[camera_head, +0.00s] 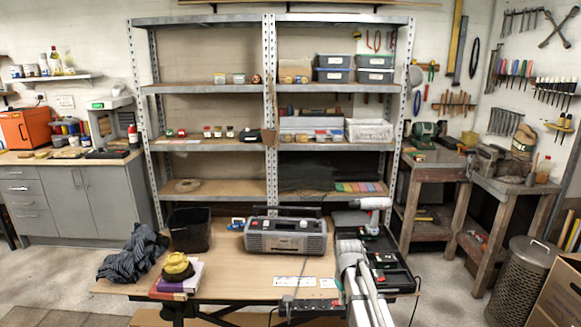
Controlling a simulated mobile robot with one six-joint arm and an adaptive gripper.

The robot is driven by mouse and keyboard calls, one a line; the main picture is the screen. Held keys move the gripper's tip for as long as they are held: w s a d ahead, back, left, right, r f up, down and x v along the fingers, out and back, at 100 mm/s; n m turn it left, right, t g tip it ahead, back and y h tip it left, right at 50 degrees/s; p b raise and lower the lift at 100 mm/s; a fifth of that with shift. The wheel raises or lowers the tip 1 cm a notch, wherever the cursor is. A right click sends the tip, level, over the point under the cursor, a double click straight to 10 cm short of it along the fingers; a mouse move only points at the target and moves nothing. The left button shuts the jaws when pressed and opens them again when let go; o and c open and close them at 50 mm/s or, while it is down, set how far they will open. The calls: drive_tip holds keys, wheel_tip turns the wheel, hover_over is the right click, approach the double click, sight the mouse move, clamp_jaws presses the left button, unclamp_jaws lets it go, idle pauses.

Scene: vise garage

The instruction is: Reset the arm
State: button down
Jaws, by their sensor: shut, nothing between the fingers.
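My arm shows at the lower right of the table, with its pale links and a rounded joint rising from the bottom edge in front of the tabletop. I cannot make out my gripper's fingers anywhere in the view. The wooden table (230,283) below my arm holds a grey radio (286,237) at its middle, left of my arm. A black tool case (385,262) with small items lies right of and partly behind my arm.
A black bin (189,230), a striped cloth (132,254) and books (178,280) topped by a yellow object (177,266) occupy the table's left. The metal shelving (270,110) stands behind. A wooden workbench (436,160), a mesh bin (517,280) and a cardboard box (558,290) are right.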

drive_tip(key=s+r+m+p, duration=0.2)
drive_tip(key=s+r, duration=0.1)
drive_tip(key=s, duration=0.6)
drive_tip(key=s+r+m+p, duration=0.1)
drive_tip(key=s+r+p, duration=0.2)
drive_tip(key=s, duration=0.6)
drive_tip(key=shift+r+m+p, duration=0.3)
drive_tip(key=shift+r+m, duration=0.1)
drive_tip(key=shift+s, duration=0.1)
